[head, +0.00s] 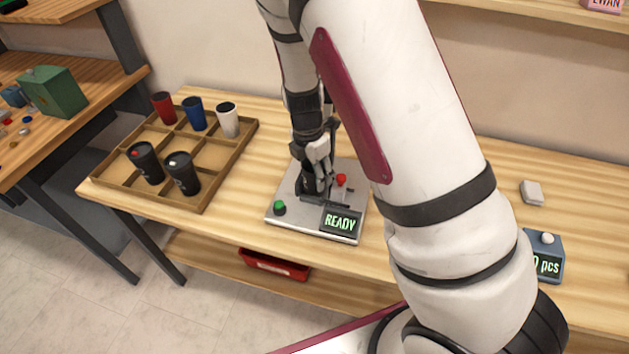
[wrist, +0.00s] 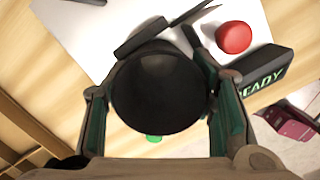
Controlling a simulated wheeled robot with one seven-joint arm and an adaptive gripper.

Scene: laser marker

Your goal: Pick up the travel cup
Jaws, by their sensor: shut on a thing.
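A dark travel cup (wrist: 158,88) sits between the two fingers of my gripper (wrist: 160,112) in the wrist view, seen from above as a round dark shape. The fingers press on it from both sides. In the head view my gripper (head: 317,158) is over the marker's grey base plate (head: 290,220), and the cup is largely hidden by gripper and arm. I cannot tell whether the cup touches the marker. The marker's display (head: 341,222) reads READY, with a green button (head: 279,208) and a red button (head: 341,180) on the plate.
A wooden divided tray (head: 222,165) on the left holds several cups: red (head: 163,108), blue (head: 195,114), white (head: 228,120), and two black ones (head: 146,162) (head: 182,173). A counter box (head: 545,258) and a small grey block (head: 531,193) stand right. A red bin (head: 274,265) is below.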

